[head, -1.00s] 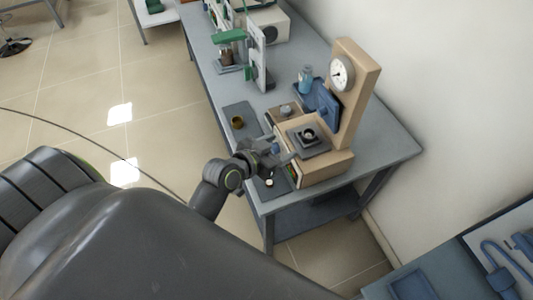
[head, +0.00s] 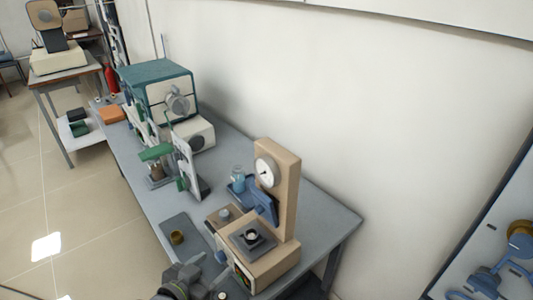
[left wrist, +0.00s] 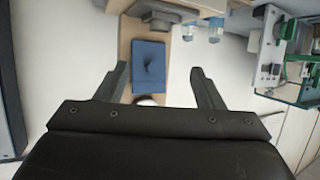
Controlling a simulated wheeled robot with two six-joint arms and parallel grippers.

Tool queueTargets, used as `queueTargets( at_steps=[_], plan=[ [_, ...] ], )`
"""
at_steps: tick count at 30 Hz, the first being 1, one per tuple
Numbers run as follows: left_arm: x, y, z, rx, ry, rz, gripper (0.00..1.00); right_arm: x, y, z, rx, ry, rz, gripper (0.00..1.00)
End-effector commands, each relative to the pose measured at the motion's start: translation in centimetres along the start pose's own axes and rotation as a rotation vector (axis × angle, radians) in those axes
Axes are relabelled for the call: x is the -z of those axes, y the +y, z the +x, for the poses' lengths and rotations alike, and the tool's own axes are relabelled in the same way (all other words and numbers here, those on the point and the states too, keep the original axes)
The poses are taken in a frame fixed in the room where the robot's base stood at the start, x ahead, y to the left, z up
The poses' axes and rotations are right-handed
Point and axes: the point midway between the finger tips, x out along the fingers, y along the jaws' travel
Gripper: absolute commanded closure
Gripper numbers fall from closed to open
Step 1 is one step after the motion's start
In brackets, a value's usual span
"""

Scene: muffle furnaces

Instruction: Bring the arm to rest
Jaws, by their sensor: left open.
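My left gripper (head: 215,283) is at the bottom edge of the head view, beside the front of a beige instrument with a round dial (head: 284,190). In the left wrist view my left gripper (left wrist: 159,68) has its two fingers spread wide, with nothing held between them. Beyond the fingers are the beige instrument's body and a blue part (left wrist: 149,58). Much of my left arm lies outside the head view. My right gripper is in neither view.
A panel with blue and brass parts is at the right. Open floor lies left of the bench.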

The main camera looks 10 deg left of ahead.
Motion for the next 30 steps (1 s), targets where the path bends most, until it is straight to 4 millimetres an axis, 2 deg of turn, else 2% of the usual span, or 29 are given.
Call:
queueTargets(
  at_steps=[4, 7, 12, 15, 23, 30],
  plan=[
    [-1.1, 0.0, -0.7, 0.004, -0.056, -0.001, 0.38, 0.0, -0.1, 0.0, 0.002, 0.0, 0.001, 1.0],
    [-3.5, -0.1, -2.4, 0.02, -0.179, -0.007, 0.38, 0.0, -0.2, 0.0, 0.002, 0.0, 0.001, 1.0],
    [-8.5, -0.9, -7.4, 0.105, -0.466, -0.046, 0.38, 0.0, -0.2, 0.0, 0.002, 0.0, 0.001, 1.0],
    [-10.5, -1.4, -10.2, 0.169, -0.597, -0.076, 0.38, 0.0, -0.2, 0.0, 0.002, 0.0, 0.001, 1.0],
    [-13.8, -2.7, -17.5, 0.352, -0.866, -0.159, 0.38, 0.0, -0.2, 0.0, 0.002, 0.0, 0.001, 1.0],
    [-18.6, -3.6, -13.9, 0.341, -0.889, -0.168, 0.38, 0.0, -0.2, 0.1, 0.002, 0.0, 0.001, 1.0]
  ],
)
